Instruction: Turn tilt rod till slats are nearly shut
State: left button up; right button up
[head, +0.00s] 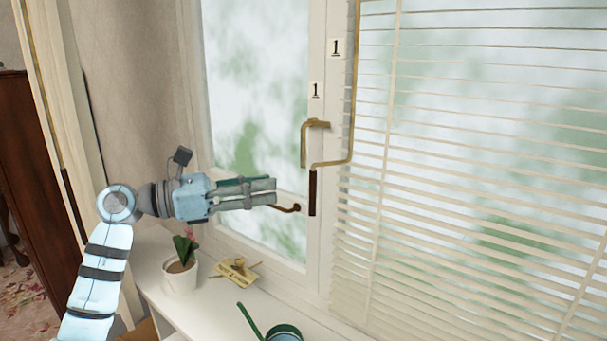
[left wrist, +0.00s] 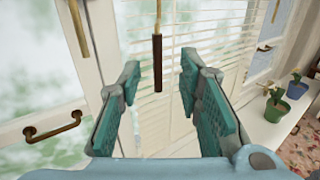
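The tilt rod (head: 353,90) is a thin brass rod hanging at the left edge of the blind, cranked to the left near its bottom. Its dark brown handle (head: 312,193) hangs upright in front of the window frame. The blind's cream slats (head: 470,160) have gaps between them, and the outside shows through. My left gripper (head: 277,191) is level with the handle and to its left, with a gap between. In the left wrist view the gripper (left wrist: 158,90) is open and empty, and the handle (left wrist: 157,62) lines up between its fingers, ahead of them. My right gripper is out of view.
A brass window handle (head: 304,145) sits just above the gripper's level, and a smaller brass pull (head: 288,208) is near the fingertips.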

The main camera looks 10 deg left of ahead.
aim_at(313, 180)
pick_arm(q)
jog(key=p+x, duration=0.1)
jog(key=x, duration=0.5)
jog(key=shift+w+d+r, duration=0.1)
jog(key=shift+w+d, duration=0.1)
jog(key=shift+w, duration=0.15)
jog(key=x, duration=0.4)
jog(key=shift+w+a+f+p, duration=0.2)
jog(key=shift+w+f+p, duration=0.1)
jog(key=shift+p, duration=0.05)
jog(key=shift+s+d, duration=0.1)
jog(key=shift+d, duration=0.05)
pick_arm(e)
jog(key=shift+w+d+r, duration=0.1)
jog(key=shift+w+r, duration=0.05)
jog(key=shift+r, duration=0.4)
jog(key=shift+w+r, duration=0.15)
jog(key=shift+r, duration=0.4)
pick_arm(q)
jog(key=shift+d, duration=0.1)
jog(key=c, duration=0.7)
grip_shut()
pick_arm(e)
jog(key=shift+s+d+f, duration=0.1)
